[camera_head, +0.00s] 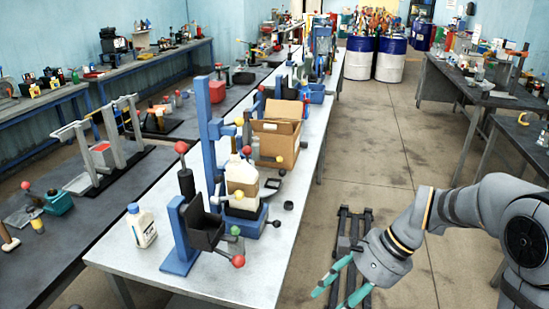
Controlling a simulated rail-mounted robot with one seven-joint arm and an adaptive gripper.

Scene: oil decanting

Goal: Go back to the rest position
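My gripper (331,299) has two teal fingers and hangs at the lower right, over the floor beside the right edge of the light grey workbench (130,262). Its fingers are apart with nothing visible between them. The fingertips are close to the bottom edge of the picture. A white bottle with a blue cap (141,226) stands upright on the bench. A blue stand with a black holder (183,234) and several ball-ended levers stands to its right. A pale jug (241,180) sits in the stand, partly hidden by the frame.
An open cardboard box (276,131) stands farther back on the bench. Dark benches with tools line the left, and another dark table (450,85) is at the right. Blue and white drums (390,62) stand at the back. The concrete aisle (400,130) is mostly clear.

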